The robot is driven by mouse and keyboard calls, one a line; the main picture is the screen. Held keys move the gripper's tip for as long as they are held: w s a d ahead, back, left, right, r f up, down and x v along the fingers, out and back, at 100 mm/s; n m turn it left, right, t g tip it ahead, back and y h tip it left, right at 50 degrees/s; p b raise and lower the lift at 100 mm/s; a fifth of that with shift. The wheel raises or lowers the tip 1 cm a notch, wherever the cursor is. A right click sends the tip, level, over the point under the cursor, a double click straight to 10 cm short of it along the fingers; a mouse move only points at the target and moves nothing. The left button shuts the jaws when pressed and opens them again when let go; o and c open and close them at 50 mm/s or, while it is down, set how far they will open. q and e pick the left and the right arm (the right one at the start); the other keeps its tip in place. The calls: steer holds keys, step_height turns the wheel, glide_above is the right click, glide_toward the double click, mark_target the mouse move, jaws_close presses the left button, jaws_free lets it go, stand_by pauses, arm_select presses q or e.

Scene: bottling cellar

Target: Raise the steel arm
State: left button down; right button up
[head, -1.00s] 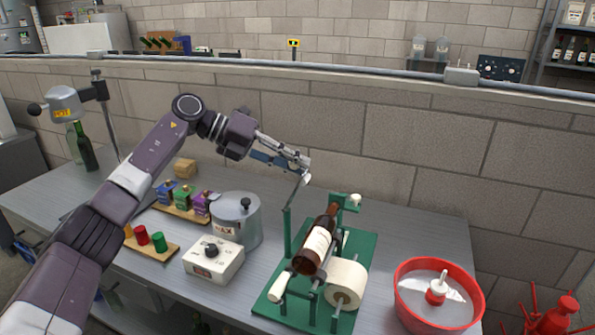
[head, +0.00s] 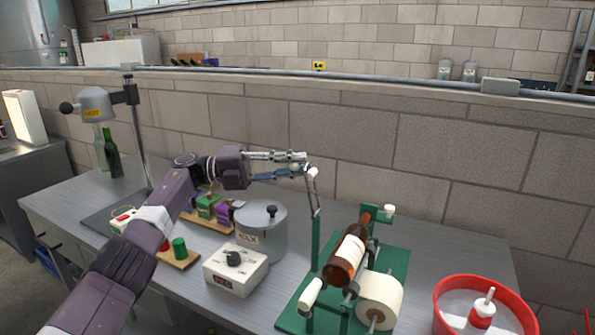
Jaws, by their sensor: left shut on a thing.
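The steel arm (head: 316,197) is a thin grey rod on the green post of the green bottle stand (head: 397,263). It stands nearly upright, with a pale knob (head: 313,173) at its top. My left gripper (head: 305,164) reaches in from the left and is shut on the steel arm at its knob end. The fingers partly hide the grip. A brown bottle (head: 347,257) with a white label lies tilted on the stand, to the right of the arm. A white paper roll (head: 381,294) sits in front of it. My right gripper is not in view.
A grey wax pot (head: 261,236) and a white control box (head: 235,270) stand left of the stand. Small coloured blocks and a green bottle (head: 112,156) are farther left. A red tub (head: 446,292) is at the right. The block wall (head: 350,140) rises behind the bench.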

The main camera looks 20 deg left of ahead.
arm_select(q)
steer(key=shift+a, duration=0.1)
stand_by(0.3)
steer(key=c, duration=1.8)
jaws_free()
steer(key=shift+f, duration=0.1)
steer(key=shift+o, duration=0.2)
steer(key=v, duration=0.7)
steer(key=shift+a, duration=0.35)
steer(key=shift+s+f, duration=0.1)
